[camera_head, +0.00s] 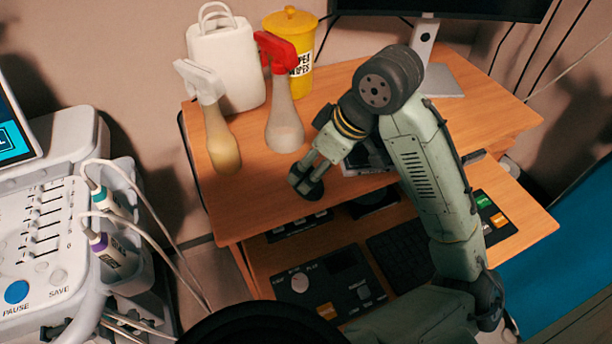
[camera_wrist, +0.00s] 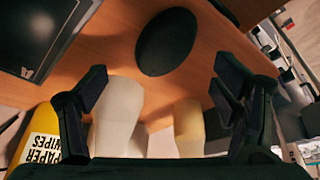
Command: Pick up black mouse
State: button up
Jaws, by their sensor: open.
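In the wrist view, the black mouse (camera_wrist: 167,42) is a smooth dark oval on the wooden desk (camera_wrist: 120,30). It lies beyond the fingertips, near the middle of the gap between them. My gripper (camera_wrist: 162,88) is open, with a finger on each side and nothing between the tips. In the head view, my gripper (camera_head: 306,178) points down near the front edge of the desk (camera_head: 480,110). The dark fingers there hide what is below, so I cannot pick out the mouse clearly in that view.
Spray bottles with a white head (camera_head: 219,135) and a red head (camera_head: 284,120), a white container (camera_head: 228,65) and a yellow wipes tub (camera_head: 293,35) stand left and behind my gripper. A monitor stand (camera_head: 438,80) is at the back. A lower shelf (camera_head: 528,222) holds control panels.

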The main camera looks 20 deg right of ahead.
aim_at(308, 174)
jog(key=x, duration=0.4)
jog(key=shift+s+a+f, duration=0.2)
jog(key=shift+f, duration=0.05)
jog(key=shift+c, duration=0.2)
jog(key=c, duration=1.3)
jog(key=shift+r, duration=0.1)
